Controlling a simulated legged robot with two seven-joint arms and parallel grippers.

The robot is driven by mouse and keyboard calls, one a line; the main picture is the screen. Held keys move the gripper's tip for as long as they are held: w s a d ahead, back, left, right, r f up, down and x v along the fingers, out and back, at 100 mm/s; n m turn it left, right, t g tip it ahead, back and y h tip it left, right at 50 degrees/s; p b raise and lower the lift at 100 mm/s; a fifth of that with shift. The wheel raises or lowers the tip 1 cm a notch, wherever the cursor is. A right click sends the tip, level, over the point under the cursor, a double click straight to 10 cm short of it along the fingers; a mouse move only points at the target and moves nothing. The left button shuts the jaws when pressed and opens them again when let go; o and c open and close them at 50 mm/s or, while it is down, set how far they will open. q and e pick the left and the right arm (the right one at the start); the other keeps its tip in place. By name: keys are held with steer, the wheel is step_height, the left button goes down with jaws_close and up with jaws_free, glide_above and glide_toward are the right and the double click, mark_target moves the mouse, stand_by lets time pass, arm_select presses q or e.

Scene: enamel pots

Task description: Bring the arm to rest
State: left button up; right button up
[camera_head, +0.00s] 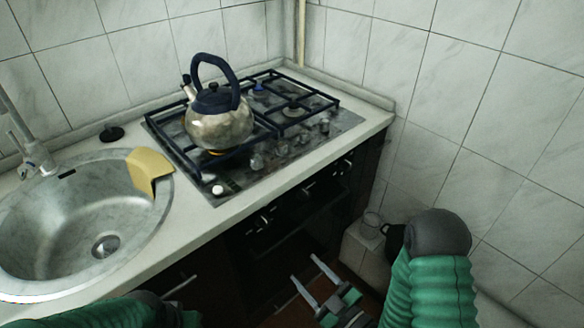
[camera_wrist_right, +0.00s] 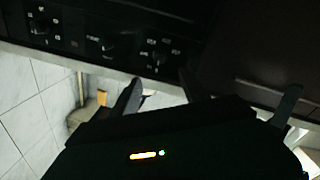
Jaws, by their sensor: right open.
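My right arm comes in at the lower right with green sleeves and a dark elbow. My right gripper (camera_head: 304,268) is open, with two pale fingers apart and nothing between them. It is low in front of the dark stove front (camera_head: 285,225), below the counter edge. In the right wrist view the gripper (camera_wrist_right: 209,98) shows two dark, widely spread fingers near the stove's knobs (camera_wrist_right: 108,45). Part of my left arm shows at the bottom left; its fingers are out of the picture.
A metal kettle (camera_head: 222,125) with a dark handle stands on the gas hob (camera_head: 250,168). A round sink (camera_head: 60,225) with a yellow cloth (camera_head: 149,170) on its rim is at the left.

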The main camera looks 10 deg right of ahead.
steer(key=w+d+f+m+g+h, duration=0.2)
steer(key=d+f+m+g+h, duration=0.2)
steer(key=d+f+g+h, duration=0.25)
steer(key=s+d+r+m+g+h, duration=0.2)
steer(key=s+m+g, duration=0.15)
steer(key=s, duration=0.25)
steer(key=s+d+r+m+g+h, duration=0.1)
steer(key=s+d+r+m+g, duration=0.1)
steer(key=s+r+m, duration=0.3)
step_height(320, 180, up, 19)
steer(key=s+g+p, duration=0.1)
steer(key=p, duration=1.9)
steer(key=shift+s+p, duration=0.35)
steer(key=shift+p, duration=0.05)
steer(key=shift+d+f+n, duration=0.1)
steer(key=shift+f+n, duration=0.05)
steer(key=shift+n, duration=0.1)
